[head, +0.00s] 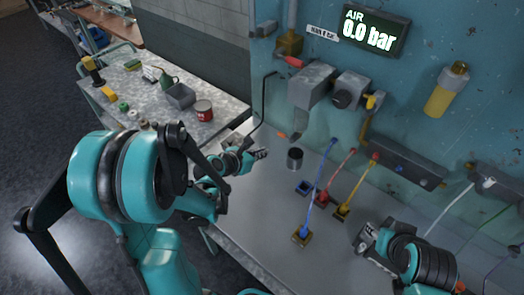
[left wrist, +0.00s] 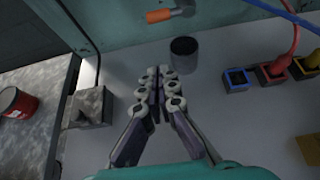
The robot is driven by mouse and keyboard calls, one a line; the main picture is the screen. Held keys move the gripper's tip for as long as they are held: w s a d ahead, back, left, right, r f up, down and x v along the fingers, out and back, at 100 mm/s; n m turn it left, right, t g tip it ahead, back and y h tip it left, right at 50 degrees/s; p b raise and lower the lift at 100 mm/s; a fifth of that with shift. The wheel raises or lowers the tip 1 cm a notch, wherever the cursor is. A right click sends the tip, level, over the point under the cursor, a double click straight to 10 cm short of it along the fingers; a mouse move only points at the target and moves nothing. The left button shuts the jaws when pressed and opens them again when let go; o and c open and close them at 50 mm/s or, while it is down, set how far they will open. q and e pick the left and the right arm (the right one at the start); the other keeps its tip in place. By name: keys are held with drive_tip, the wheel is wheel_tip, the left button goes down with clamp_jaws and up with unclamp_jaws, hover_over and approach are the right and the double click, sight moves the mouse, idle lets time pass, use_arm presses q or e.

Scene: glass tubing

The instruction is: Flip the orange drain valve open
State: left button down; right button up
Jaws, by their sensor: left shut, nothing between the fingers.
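The orange drain valve handle (head: 282,135) sits low on the teal panel, beneath the grey air unit. In the left wrist view the orange handle (left wrist: 158,15) lies sideways at the top, with a metal fitting at its right end. My left gripper (head: 262,154) is shut and empty, in front of the valve and apart from it. Its fingers (left wrist: 157,76) point toward the panel in the left wrist view, just left of a dark cup (left wrist: 184,53). My right gripper (head: 365,240) is low at the right; its fingers are too unclear to judge.
The cup (head: 295,157) stands on the grey bench (head: 260,215) close to the valve. Coloured sockets with blue, red and yellow hoses (head: 322,178) are to its right. A display (head: 375,30) reads 0.0 bar. A side table (head: 135,85) holds a red can (head: 203,110).

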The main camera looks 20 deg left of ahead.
use_arm(q)
drive_tip(key=b+x, duration=0.2)
drive_tip(key=x, duration=0.6)
wheel_tip(320, 180, up, 4)
drive_tip(key=shift+w+r+p, duration=0.1)
drive_tip(key=shift+r+p, duration=0.05)
drive_tip(key=shift+p, duration=0.5)
